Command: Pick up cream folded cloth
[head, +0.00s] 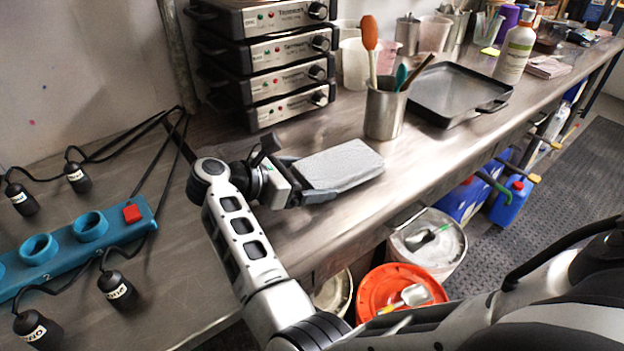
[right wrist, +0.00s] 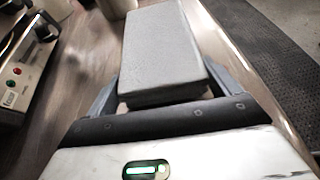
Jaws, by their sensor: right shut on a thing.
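The folded cloth (head: 343,165) looks like a pale grey, flat rectangular block above the metal bench, left of the metal cup. It also shows in the right wrist view (right wrist: 163,45), stretching away from the jaws. My right gripper (head: 306,180) is shut on its near end, with one finger along each side in the right wrist view (right wrist: 165,90). I cannot tell whether the cloth's underside touches the bench. The gripped end is partly hidden by the fingers. My left gripper is not in view.
Stacked hotplates (head: 270,65) stand behind the gripper. A metal cup (head: 384,112) with utensils and a black tray (head: 460,92) stand to the right. A blue socket strip (head: 75,240) with black plugs and cables lies left. Buckets, one with an orange lid (head: 378,290), stand below the bench edge.

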